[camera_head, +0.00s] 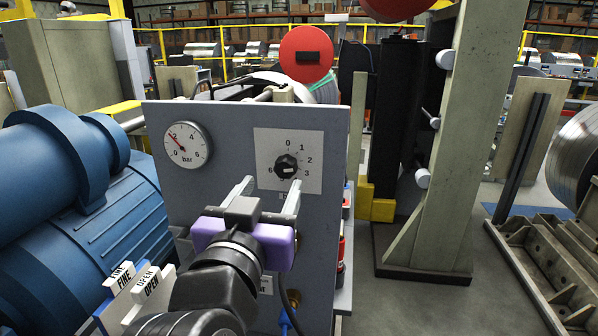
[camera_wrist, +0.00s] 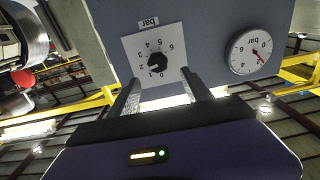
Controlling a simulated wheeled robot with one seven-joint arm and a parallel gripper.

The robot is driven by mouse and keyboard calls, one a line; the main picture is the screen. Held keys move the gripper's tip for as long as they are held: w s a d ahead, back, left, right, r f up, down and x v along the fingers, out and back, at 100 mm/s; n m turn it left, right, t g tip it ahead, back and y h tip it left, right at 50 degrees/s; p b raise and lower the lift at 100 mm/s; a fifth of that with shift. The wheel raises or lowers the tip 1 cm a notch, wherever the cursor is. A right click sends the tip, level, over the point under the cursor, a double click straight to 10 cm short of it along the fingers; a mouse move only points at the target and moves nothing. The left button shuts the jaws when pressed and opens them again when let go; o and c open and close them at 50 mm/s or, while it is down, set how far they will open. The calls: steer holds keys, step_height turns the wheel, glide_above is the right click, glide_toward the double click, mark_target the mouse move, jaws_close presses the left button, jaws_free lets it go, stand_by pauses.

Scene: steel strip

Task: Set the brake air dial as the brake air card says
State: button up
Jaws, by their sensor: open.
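The brake air dial is a black knob (camera_head: 286,166) on a white square plate with a number scale, on a grey panel (camera_head: 230,125). A light mark shows on the knob's lower right; the exact value it points to is unclear. The knob also shows in the wrist view (camera_wrist: 157,64), where the scale is upside down. My gripper (camera_head: 271,183) is open and empty, its fingers just below the knob and apart from it. In the wrist view the fingertips (camera_wrist: 158,80) point at the plate. A small white card (camera_head: 266,285) is mostly hidden behind my arm; I cannot read it.
A round bar gauge (camera_head: 187,146) left of the dial has its red needle near 2. A blue motor (camera_head: 85,190) stands at the left, with white OPEN and FINE tags (camera_head: 140,290) before it. A beige post (camera_head: 455,140) stands at the right.

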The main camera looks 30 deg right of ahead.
mark_target(284, 172)
steer(key=shift+f+p+x, duration=0.2)
steer(key=shift+p+x, duration=0.45)
steer(key=shift+x, duration=1.3)
steer(key=shift+f+p+x, duration=0.2)
steer(key=shift+p+x, duration=0.4)
steer(key=shift+x, duration=1.35)
steer(key=shift+s+d, duration=0.1)
steer(key=shift+d, duration=0.1)
jaws_close()
